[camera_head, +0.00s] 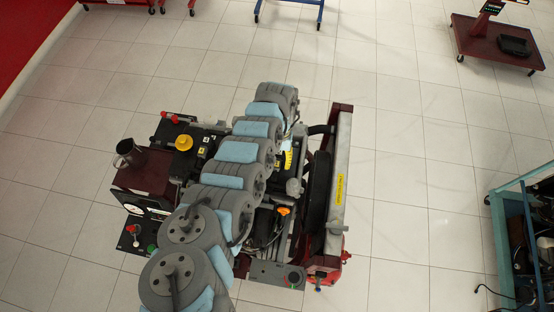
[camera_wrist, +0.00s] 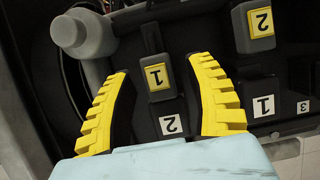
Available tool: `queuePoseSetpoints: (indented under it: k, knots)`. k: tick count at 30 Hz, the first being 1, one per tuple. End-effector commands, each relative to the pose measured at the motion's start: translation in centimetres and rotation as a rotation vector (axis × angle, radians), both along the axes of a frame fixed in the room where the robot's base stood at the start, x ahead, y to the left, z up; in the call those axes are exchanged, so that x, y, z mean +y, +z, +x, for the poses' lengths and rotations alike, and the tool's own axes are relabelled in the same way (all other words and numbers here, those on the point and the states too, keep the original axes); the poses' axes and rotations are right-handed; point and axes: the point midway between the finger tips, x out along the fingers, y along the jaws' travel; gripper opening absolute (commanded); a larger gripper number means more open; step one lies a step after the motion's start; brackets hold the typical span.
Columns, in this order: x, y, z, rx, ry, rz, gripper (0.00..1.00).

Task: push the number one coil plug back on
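In the wrist view, a dark plug with a yellow "1" label (camera_wrist: 157,76) lies between the fingers of my gripper (camera_wrist: 160,66). The yellow-ridged fingers are spread, with a visible gap on each side of the plug. A white "2" label (camera_wrist: 171,124) is just below that plug. A similar plug with a yellow "2" label (camera_wrist: 260,22) is at upper right, above a white "1" label (camera_wrist: 263,106). I cannot tell how far either plug is seated. In the head view, my arm hides much of the engine, and a yellow finger shows over it.
The engine trainer (camera_head: 340,170) stands on a tiled floor (camera_head: 420,130). A grey rounded fitting (camera_wrist: 85,32) is left of the fingers in the wrist view. A yellow cap (camera_head: 183,142) and dark cup (camera_head: 128,153) are left of my arm. A teal-framed stand (camera_head: 505,190) is at right.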

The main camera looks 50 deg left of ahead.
Motion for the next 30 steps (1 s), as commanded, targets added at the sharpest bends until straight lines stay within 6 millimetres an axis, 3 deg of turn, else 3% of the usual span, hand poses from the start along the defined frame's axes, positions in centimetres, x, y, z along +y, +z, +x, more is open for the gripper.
queuePoseSetpoints:
  k: [8,14,30]
  knots:
    - [0.0,0.2,0.0,0.002,0.000,-0.001,0.54]
    - [0.3,1.4,0.4,0.001,0.001,-0.002,0.54]
    - [2.3,10.0,3.4,-0.001,-0.002,0.001,0.54]
